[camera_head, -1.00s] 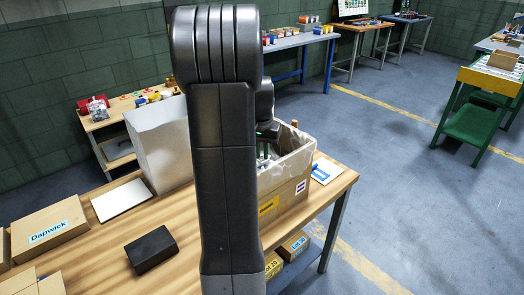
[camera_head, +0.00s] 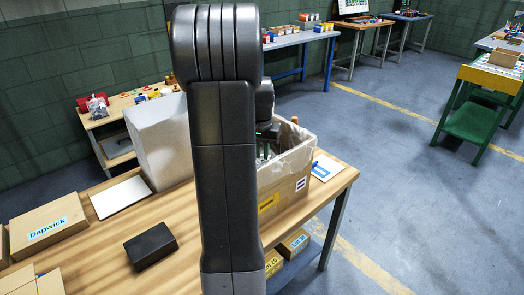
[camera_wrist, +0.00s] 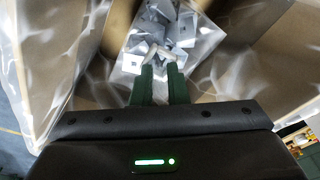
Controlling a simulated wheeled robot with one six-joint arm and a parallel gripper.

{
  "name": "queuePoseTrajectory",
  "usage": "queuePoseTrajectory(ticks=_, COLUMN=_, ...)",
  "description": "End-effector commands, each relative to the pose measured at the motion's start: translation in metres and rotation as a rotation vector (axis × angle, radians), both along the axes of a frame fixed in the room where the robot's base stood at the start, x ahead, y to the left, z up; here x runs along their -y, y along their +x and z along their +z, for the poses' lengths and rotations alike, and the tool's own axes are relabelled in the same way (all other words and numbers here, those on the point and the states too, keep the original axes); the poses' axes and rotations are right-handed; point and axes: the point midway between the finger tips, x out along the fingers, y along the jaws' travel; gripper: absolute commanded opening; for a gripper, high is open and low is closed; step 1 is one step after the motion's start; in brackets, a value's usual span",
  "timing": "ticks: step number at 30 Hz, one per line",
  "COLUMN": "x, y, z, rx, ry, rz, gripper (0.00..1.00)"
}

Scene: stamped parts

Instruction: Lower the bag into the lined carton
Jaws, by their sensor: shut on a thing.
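The carton (camera_head: 292,196) stands on the wooden bench with its top open, and a clear plastic liner (camera_head: 297,158) shows above its rim. In the wrist view the carton's brown walls (camera_wrist: 38,45) and shiny liner surround the view. My gripper (camera_wrist: 160,72) is shut on the top of a clear bag (camera_wrist: 150,62) holding several grey metal parts. The bag hangs between the lined walls. I cannot tell whether its bottom touches the carton floor. In the head view my arm hides much of the gripper and the carton's left side.
A large pale grey box (camera_head: 160,140) stands left of the carton. A white sheet (camera_head: 122,197), a black block (camera_head: 151,245) and a Dapwick box (camera_head: 47,228) lie on the bench to the left. A white and blue card (camera_head: 328,167) lies right of the carton, near the bench edge.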

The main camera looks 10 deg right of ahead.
Motion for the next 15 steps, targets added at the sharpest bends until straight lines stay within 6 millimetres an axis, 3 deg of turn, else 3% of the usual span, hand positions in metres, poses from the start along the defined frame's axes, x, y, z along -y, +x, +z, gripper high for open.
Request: queuePoseTrajectory(ticks=15, x=0.0002, y=0.0004, z=-0.0067, rx=0.002, ry=-0.001, rz=0.000, gripper=0.00)
